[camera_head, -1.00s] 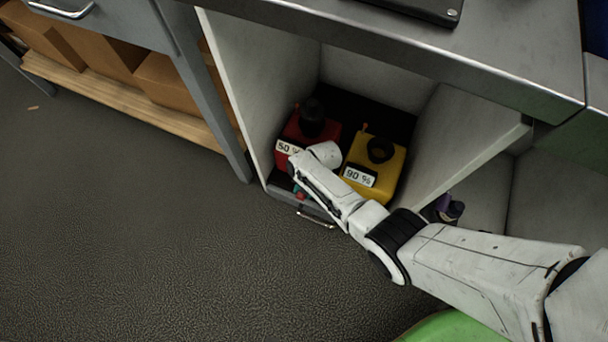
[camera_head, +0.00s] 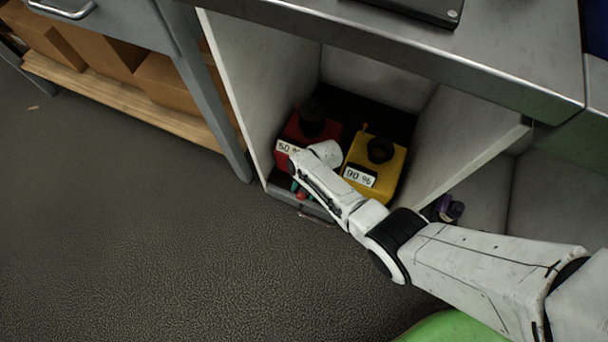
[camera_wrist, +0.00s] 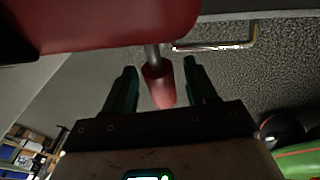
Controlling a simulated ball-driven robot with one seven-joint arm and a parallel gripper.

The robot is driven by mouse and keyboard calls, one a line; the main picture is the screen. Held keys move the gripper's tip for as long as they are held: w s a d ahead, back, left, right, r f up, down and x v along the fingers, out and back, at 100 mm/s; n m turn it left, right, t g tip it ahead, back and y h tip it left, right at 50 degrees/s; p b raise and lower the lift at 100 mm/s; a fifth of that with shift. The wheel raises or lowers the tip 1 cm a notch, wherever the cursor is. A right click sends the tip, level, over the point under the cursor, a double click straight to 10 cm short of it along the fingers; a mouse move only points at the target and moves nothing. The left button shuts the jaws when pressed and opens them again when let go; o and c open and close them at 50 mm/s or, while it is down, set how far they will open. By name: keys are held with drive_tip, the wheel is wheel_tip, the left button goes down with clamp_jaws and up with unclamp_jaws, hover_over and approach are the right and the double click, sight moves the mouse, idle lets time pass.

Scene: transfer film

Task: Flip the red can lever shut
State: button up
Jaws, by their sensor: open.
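The red can (camera_head: 293,133), marked "50 %", stands in the open cabinet under the counter, left of the yellow can (camera_head: 387,183) marked "90 %". In the wrist view the red can's body (camera_wrist: 100,25) fills the upper left. Its red lever (camera_wrist: 158,86) on a metal stem points down from the can, between my open gripper's (camera_wrist: 160,66) two teal fingers. There is a gap on each side; I cannot tell whether either finger touches it. In the head view the lever end (camera_head: 301,196) shows small below my wrist, which hides part of the can's front.
The cans stand on a grey base with a metal handle (camera_wrist: 215,46) at its front. Cabinet walls (camera_head: 236,90) close in on the left and right, with the counter (camera_head: 430,62) above. Purple-capped items (camera_head: 449,208) stand right of the cabinet.

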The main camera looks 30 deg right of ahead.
drive_tip(key=p+v, duration=0.5)
drive_tip(key=v, duration=0.5)
drive_tip(key=shift+r, duration=0.3)
